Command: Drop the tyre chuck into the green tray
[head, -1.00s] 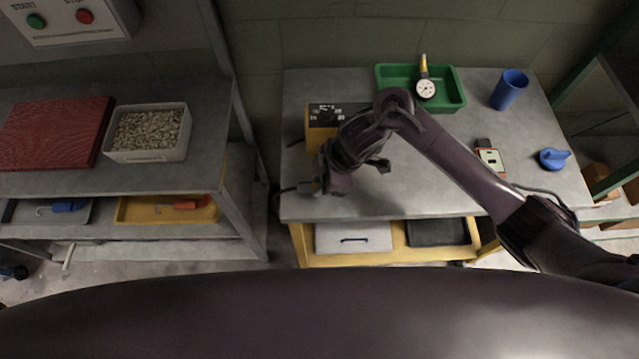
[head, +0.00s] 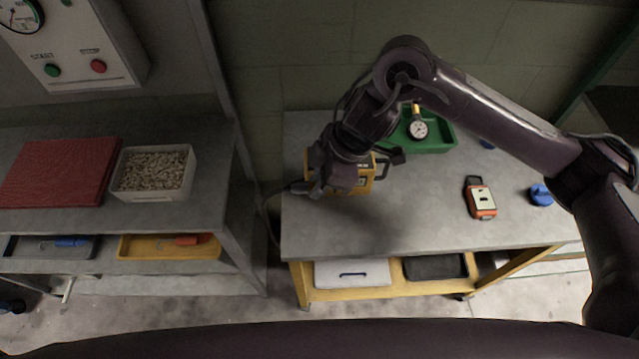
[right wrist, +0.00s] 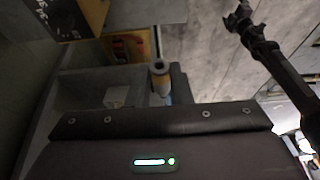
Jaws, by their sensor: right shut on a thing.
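The green tray (head: 440,143) stands at the back of the right bench, partly behind my right arm. A round gauge (head: 418,130) with a brass top stands in it. My right gripper (head: 325,185) is over the left part of the bench, left of and nearer than the tray. It is shut on the tyre chuck (head: 300,188), which is mostly hidden by the fingers. In the right wrist view a tan piece with a grey round end (right wrist: 160,78), apparently the chuck, sticks out past the gripper housing. A dark arm end (right wrist: 245,22) there looks like my left gripper; its jaws are unclear.
A yellow box (head: 381,170) stands behind and beside my right gripper. An orange-edged meter (head: 481,200) and a blue item (head: 540,195) lie on the right. The bench front (head: 400,228) is clear. A left bench holds a red case (head: 60,172) and a pebble bin (head: 155,195).

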